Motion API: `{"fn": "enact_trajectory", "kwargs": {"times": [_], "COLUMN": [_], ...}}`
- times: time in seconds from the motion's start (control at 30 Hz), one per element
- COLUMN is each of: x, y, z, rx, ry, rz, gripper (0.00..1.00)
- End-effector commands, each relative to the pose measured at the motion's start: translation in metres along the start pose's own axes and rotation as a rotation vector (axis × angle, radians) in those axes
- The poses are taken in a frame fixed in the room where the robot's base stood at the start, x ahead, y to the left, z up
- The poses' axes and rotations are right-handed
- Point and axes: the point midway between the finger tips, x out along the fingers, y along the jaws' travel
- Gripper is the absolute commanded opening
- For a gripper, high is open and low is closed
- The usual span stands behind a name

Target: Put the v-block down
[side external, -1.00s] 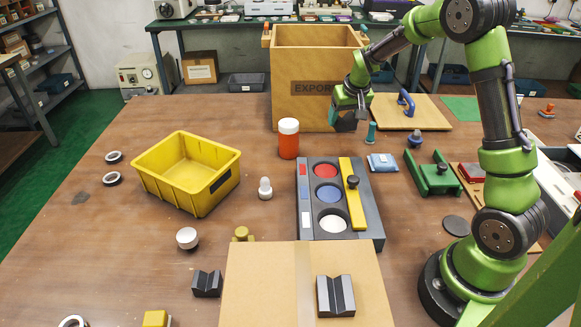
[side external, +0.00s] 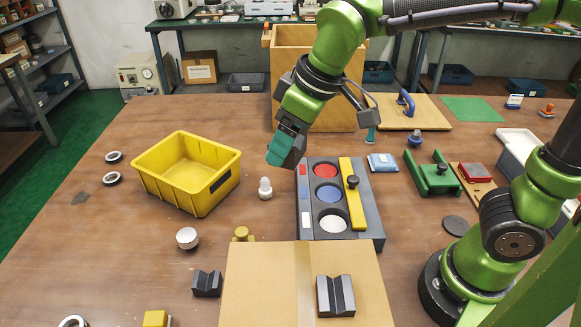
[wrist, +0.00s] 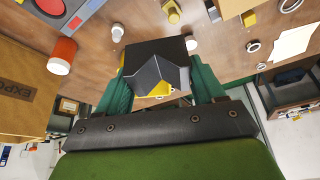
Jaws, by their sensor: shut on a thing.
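My gripper (side external: 284,150) has teal fingers and hangs above the table, left of the grey tray and in front of the wooden crate. In the wrist view my gripper (wrist: 158,88) is shut on a dark grey v-block (wrist: 155,52), with its notch visible between the fingers. The held v-block is mostly hidden by the fingers in the side view. Another v-block (side external: 336,296) stands on the cardboard sheet (side external: 262,290) at the front. A further v-block (side external: 207,284) sits on the bare table just left of that sheet.
The yellow bin (side external: 186,187) is left of my gripper. The grey tray (side external: 374,215) with coloured discs is at the right. A white knob-like piece (side external: 265,189) stands between them. The orange jar (wrist: 61,57) shows in the wrist view.

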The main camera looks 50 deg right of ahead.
Motion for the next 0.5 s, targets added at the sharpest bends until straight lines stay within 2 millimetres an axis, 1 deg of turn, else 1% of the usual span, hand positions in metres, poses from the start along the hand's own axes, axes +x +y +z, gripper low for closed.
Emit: {"fn": "enact_trajectory", "kwargs": {"times": [0.03, 0.1, 0.17, 0.23, 0.3, 0.37, 0.4, 0.5], "x": [-0.01, -0.02, -0.027, -0.034, -0.038, -0.039, -0.038, -0.034], "y": [-0.022, -0.047, -0.066, -0.085, -0.098, -0.105, -0.108, -0.109], "z": [0.013, 0.035, 0.058, 0.085, 0.113, 0.135, 0.148, 0.175], "rx": [-0.072, -0.168, -0.256, -0.355, -0.451, -0.524, -0.565, -0.642], "ry": [0.01, 0.009, 0.009, 0.008, 0.008, 0.008, 0.008, 0.005], "rz": [-0.029, -0.07, -0.105, -0.148, -0.188, -0.218, -0.235, -0.267], "gripper": [0.05, 0.05, 0.05, 0.05, 0.05, 0.05, 0.05, 0.05]}}
